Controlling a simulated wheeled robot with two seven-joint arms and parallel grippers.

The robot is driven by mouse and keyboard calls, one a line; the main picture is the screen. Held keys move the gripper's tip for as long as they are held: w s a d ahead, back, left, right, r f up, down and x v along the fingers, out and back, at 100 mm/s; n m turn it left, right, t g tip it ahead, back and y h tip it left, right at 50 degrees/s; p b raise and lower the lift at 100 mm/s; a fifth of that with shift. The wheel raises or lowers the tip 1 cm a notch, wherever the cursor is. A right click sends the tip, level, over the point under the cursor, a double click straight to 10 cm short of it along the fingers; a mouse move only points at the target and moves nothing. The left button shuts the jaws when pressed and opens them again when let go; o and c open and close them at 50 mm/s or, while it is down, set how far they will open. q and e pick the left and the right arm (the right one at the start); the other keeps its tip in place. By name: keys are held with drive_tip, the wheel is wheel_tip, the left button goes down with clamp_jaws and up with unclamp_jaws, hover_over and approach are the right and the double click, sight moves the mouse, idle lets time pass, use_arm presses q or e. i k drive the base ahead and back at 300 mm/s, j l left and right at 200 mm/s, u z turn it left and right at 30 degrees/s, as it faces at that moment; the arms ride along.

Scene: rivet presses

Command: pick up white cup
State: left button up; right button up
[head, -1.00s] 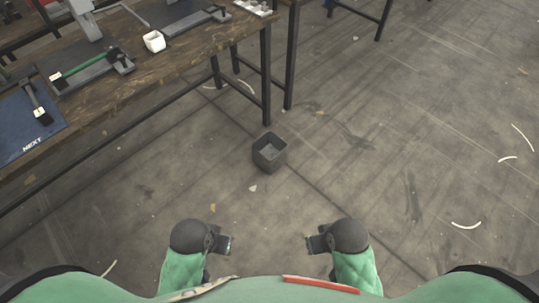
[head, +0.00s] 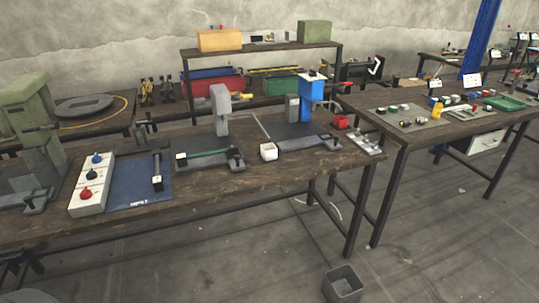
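A small white square cup (head: 268,151) stands upright on the wooden workbench (head: 225,190), near its front edge. It sits between the grey press (head: 222,108) with the green-handled bar and the blue press (head: 311,92). Neither of my grippers shows in the head view now, so their state cannot be seen.
A blue mat (head: 139,183) with a dark tool and a white control box (head: 91,186) with knobs lie to the left. A dark bin (head: 342,284) stands on the floor. A second table (head: 410,128) with small parts is at right. The floor in front of the bench is mostly clear.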

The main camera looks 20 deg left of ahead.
sight(269, 152)
drive_tip(key=i+l+u, duration=0.25)
drive_tip(key=i+l, duration=0.15)
drive_tip(key=l, duration=0.2)
drive_tip(key=i+l+u, duration=0.1)
drive_tip(key=l, duration=0.25)
drive_tip(key=i+l+u, duration=0.15)
drive_tip(key=i+l, duration=0.1)
drive_tip(key=l, duration=0.05)
